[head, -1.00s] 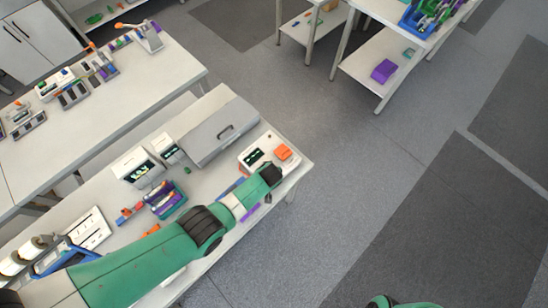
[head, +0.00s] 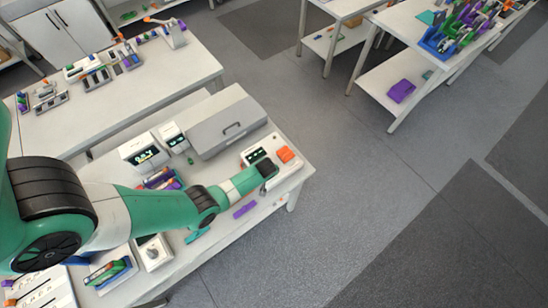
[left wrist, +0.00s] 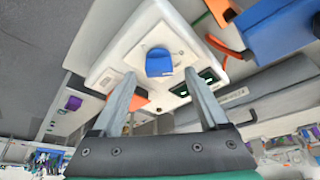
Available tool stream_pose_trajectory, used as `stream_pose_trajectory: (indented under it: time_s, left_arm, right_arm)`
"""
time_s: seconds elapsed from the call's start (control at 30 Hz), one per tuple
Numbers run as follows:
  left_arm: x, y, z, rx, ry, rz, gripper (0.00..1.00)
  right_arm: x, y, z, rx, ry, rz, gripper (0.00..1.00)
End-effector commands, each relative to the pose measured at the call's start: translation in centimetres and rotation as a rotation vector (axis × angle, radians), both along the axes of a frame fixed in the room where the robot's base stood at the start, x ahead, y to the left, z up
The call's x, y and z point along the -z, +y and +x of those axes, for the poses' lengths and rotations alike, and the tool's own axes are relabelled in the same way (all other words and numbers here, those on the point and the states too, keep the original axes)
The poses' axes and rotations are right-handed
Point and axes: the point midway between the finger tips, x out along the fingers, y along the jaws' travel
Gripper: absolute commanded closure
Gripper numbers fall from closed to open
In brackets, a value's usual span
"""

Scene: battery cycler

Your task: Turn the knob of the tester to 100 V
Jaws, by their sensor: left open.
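The tester is a white box with a dark display at the bench's right end in the head view (head: 249,152). In the left wrist view, its white face (left wrist: 120,45) carries a blue knob (left wrist: 159,61) and a dark green display (left wrist: 207,76). My left gripper (left wrist: 160,73) is open, one finger on each side of the knob in that view. I cannot tell whether the fingers touch it. In the head view, my dark left gripper (head: 267,170) covers part of the tester and hides the knob. My right gripper is not in view.
An orange block (head: 286,154) is at the tester's right side. A grey lidded case (head: 225,120) stands behind it, and a white display unit (head: 145,152) is farther left. A purple piece (head: 244,209) lies near the front edge. Open floor lies right of the bench.

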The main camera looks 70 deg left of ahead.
Motion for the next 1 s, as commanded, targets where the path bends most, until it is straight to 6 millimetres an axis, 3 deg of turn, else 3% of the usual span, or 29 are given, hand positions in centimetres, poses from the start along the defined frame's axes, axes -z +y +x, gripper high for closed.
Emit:
stream_pose_trajectory:
  time_s: [0.03,0.1,0.47,0.9,1.0]
  left_arm:
    - [1.21,0.1,0.06,0.0,0.0,0.0,0.22]
    - [1.69,0.2,0.11,0.0,0.0,0.0,0.22]
    - [1.75,0.27,0.18,0.0,0.0,0.0,0.22]
    - [1.75,0.26,0.19,0.001,0.0,0.0,1.0]
    - [1.75,0.26,0.19,0.001,0.0,0.0,1.0]
  right_arm:
    - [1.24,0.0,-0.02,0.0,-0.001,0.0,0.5]
    - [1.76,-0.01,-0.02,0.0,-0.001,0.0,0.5]
    - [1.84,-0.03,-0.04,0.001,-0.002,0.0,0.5]
    - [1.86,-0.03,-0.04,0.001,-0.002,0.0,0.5]
    - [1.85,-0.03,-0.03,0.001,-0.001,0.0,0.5]
